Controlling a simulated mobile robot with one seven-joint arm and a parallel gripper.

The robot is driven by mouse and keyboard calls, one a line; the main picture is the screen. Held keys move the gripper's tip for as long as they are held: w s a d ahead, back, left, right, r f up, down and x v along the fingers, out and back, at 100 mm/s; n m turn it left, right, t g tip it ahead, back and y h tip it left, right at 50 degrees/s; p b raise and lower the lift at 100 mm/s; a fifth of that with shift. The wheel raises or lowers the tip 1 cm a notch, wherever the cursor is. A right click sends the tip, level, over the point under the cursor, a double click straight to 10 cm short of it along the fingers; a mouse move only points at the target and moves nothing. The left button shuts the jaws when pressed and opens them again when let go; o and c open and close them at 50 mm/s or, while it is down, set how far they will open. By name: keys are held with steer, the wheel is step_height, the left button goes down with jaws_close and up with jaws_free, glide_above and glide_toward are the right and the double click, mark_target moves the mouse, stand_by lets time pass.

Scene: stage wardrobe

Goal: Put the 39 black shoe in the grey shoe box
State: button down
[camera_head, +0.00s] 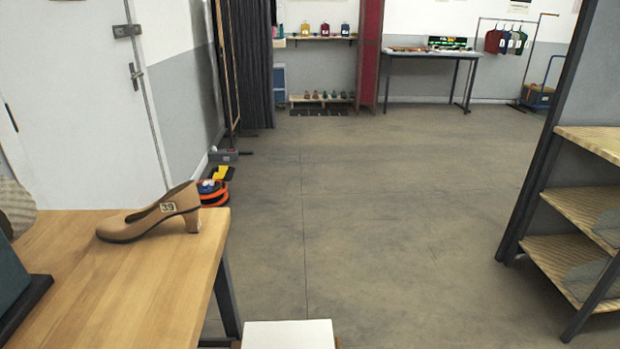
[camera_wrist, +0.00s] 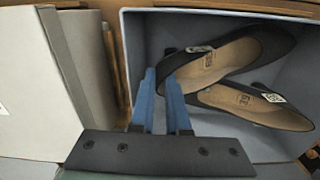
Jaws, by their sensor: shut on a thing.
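In the wrist view, my gripper (camera_wrist: 161,76) is shut on the rear edge of a black shoe (camera_wrist: 178,62) with a tan insole and a small white tag. This shoe is inside the open grey shoe box (camera_wrist: 135,40). A second black shoe (camera_wrist: 290,118) lies beside it in the box, also with a white tag. The numbers on both tags are too small to read for certain. I cannot tell whether the held shoe rests on the box floor. My gripper and the box are not visible in the head view.
A tan heeled shoe (camera_head: 160,212) tagged 39 stands on the wooden table (camera_head: 150,285). A pale panel (camera_wrist: 35,85) is left of the box. A white-topped object (camera_head: 288,335) is at the bottom of the head view. Shelves (camera_head: 570,255) stand right; the middle floor is clear.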

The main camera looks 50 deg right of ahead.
steer(key=shift+f, duration=0.1)
steer(key=c, duration=0.8)
jaws_free()
step_height(320, 180, up, 13)
steer(key=p, duration=0.4)
steer(key=shift+s+a, duration=0.1)
